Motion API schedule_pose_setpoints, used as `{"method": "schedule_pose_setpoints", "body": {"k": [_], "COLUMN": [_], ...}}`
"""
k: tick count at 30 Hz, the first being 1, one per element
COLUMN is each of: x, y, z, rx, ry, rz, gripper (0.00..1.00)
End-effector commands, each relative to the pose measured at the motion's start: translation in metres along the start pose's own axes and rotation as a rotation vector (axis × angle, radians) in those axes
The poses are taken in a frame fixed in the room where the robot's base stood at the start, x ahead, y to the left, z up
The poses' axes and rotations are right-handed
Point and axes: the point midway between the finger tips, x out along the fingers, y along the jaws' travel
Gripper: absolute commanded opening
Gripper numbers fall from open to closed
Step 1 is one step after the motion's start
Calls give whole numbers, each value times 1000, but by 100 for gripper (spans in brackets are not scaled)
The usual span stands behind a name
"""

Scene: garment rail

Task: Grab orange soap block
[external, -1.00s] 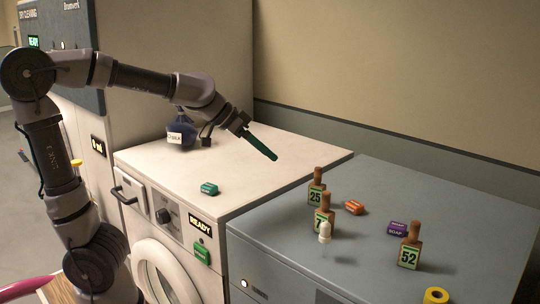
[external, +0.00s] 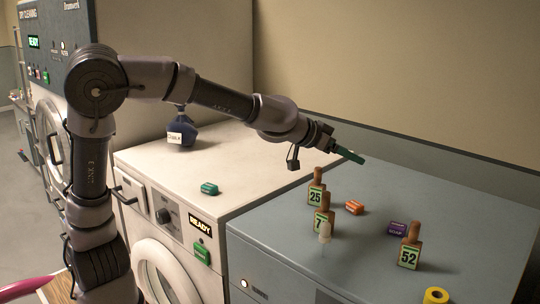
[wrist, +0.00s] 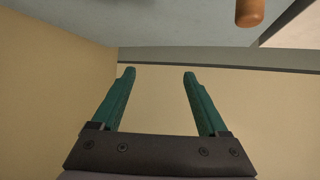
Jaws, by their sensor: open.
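The orange soap does not show in the wrist view. A brown wooden knob (wrist: 250,12) shows at that view's top edge.
A green soap (external: 209,188) lies on the white washer. The wall (external: 420,70) is close behind.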

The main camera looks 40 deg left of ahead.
Motion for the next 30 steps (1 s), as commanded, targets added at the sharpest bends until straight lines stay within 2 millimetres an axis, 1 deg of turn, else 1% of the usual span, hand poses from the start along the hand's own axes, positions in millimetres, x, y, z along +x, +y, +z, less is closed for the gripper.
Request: {"method": "schedule_pose_setpoints", "body": {"k": [1, 5, 7, 10, 18, 25, 27, 30], "x": [0, 1, 3, 7, 12, 12, 16, 20], "y": [4, 11, 7, 6, 6, 8, 3, 3], "z": [-2, -7, -4, 1, 10, 13, 20, 27], "rx": [6, 16, 10, 8, 9, 11, 11, 11], "ry": [7, 23, 20, 16, 14, 23, 17, 16], "rz": [-3, -14, -19, -19, -18, -16, -25, -26], "gripper": [77, 77, 77, 77, 77, 77, 77, 77]}}
